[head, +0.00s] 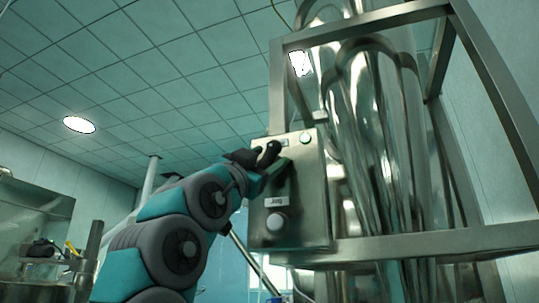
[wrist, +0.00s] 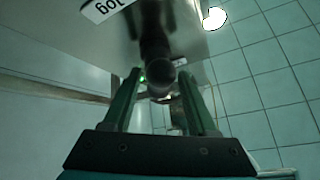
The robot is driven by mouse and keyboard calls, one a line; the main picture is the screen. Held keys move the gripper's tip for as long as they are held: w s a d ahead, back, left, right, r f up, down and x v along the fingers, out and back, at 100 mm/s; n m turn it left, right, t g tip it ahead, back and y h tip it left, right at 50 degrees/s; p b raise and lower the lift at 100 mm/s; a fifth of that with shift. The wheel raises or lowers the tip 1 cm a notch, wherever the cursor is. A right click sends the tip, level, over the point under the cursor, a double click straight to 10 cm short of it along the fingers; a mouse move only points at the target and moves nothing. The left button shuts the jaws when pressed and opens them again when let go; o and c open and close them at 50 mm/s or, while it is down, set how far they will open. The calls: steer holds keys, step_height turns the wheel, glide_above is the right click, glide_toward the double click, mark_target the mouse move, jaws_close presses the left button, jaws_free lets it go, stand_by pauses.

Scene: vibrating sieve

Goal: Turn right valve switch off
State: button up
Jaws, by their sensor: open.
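A steel control box (head: 315,190) hangs on the metal frame in the head view. A black switch knob (head: 270,152) sticks out from its upper part. My gripper (head: 280,165) is at the panel, just by this knob. In the wrist view my gripper (wrist: 159,76) has its two green fingers apart, and the dark knob (wrist: 156,50) shows between the fingertips. I cannot tell whether either finger touches it. The knob's exact turn angle is hard to read, as my gripper partly covers that area in the head view.
A green button (head: 306,138) is at the upper right of the panel. Below are a "Jog" label (head: 275,202) and a pale round button (head: 277,222). Steel frame bars (head: 420,243) and shiny tubes (head: 375,120) stand to the right.

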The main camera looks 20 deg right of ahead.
steer(key=shift+w+d+r, duration=0.3)
steer(key=shift+d, duration=0.05)
jaws_close()
stand_by(0.3)
